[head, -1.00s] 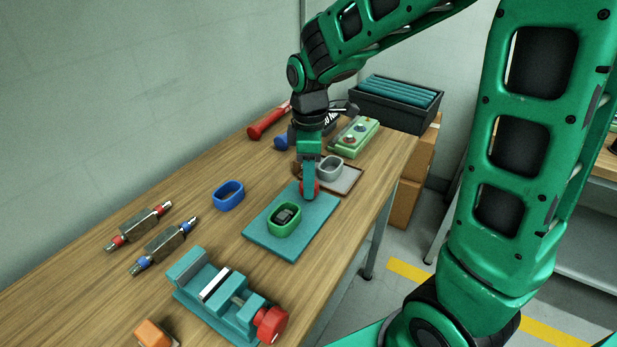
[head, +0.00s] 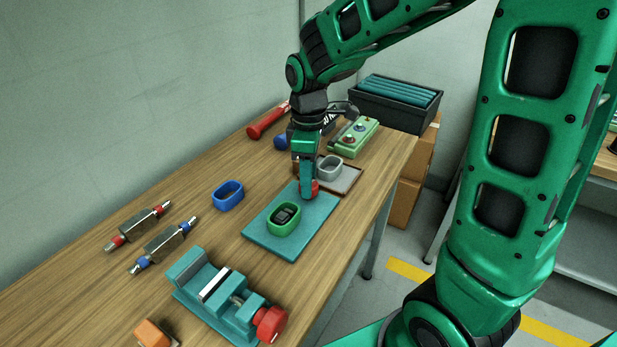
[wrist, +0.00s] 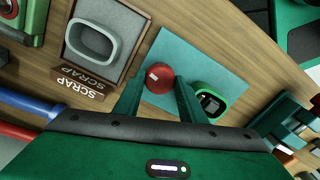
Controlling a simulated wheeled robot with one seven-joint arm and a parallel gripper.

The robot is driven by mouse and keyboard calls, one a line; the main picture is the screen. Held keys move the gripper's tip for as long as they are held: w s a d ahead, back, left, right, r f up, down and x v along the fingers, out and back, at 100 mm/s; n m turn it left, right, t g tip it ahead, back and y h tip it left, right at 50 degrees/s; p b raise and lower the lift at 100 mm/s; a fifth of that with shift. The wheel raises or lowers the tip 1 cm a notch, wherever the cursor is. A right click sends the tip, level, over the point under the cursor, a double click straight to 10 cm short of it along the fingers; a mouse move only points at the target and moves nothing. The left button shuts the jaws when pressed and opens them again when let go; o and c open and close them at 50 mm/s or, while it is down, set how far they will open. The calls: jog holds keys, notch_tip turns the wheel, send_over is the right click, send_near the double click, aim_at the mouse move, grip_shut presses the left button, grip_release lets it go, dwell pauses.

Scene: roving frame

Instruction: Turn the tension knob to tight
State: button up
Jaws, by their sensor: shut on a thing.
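A red round piece (wrist: 158,78) with a small pale mark on top is between the fingers of my gripper (wrist: 160,92) in the wrist view. My gripper (head: 308,190) is shut on it at the teal mat (head: 262,240), pointing down, and its fingers hide most of the piece in the head view. No label names the tension knob. A teal vise (head: 225,300) with a red round handle (head: 270,324) stands at the front. A green box (head: 353,138) with small round controls stands at the back.
A green cup (head: 284,220) with a dark item inside stands on the mat close to my fingers. A grey cup (head: 329,168) sits on the scrap tray (head: 347,180) behind. A blue cup (head: 228,195) and two metal blocks (head: 142,226) lie to the left.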

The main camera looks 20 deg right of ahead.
jog(key=m, duration=0.4)
jog(key=shift+w+d+r+m, duration=0.1)
jog(key=shift+w+r+m, duration=0.05)
jog(key=shift+w+m, duration=0.15)
jog(key=m, duration=0.3)
jog(key=shift+m, duration=0.3)
jog(key=m, duration=0.3)
jog(key=shift+m, duration=2)
jog(key=o, duration=1)
jog(key=shift+s, duration=0.1)
jog(key=shift+o, duration=0.2)
notch_tip(320, 180, up, 10)
jog(key=shift+r, duration=0.25)
